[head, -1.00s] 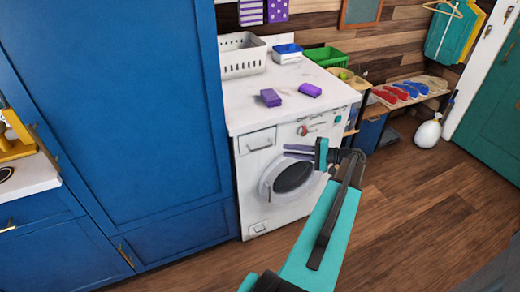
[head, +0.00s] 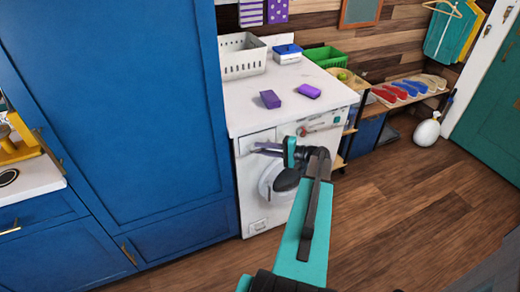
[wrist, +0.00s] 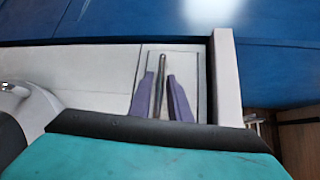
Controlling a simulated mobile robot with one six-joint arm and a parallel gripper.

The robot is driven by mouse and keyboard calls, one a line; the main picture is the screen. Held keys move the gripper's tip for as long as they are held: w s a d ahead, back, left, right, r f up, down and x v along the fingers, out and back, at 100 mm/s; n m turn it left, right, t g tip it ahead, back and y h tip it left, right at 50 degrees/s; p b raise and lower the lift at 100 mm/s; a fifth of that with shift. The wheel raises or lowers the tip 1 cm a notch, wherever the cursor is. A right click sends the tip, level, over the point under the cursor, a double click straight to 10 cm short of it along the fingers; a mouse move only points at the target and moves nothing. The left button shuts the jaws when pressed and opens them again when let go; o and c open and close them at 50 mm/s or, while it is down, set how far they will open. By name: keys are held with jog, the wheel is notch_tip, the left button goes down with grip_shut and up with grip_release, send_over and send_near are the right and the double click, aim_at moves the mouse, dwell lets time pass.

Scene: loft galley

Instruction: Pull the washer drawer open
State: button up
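The white washer (head: 248,193) stands against the blue cabinet, with its drawer front at the top left (head: 256,137). My gripper (head: 254,149) is in front of that drawer front, and its arm and fingers hide part of the washer's face and door. In the wrist view the drawer front (wrist: 187,68) is a pale panel that looks closed. Its metal bar handle (wrist: 162,68) shows between the two purple fingers of my gripper (wrist: 160,88). The fingers are apart, with a gap on each side of the handle. Whether their tips touch the panel is unclear.
Two purple blocks (head: 270,99), a white basket (head: 243,60) and a blue-lidded box (head: 287,53) sit on the washer's top. The tall blue cabinet (head: 120,110) stands close on the left. The wooden floor (head: 400,210) is clear to the right.

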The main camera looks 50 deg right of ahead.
jog(key=shift+w, duration=0.15)
grip_shut()
jog(key=shift+a, duration=0.1)
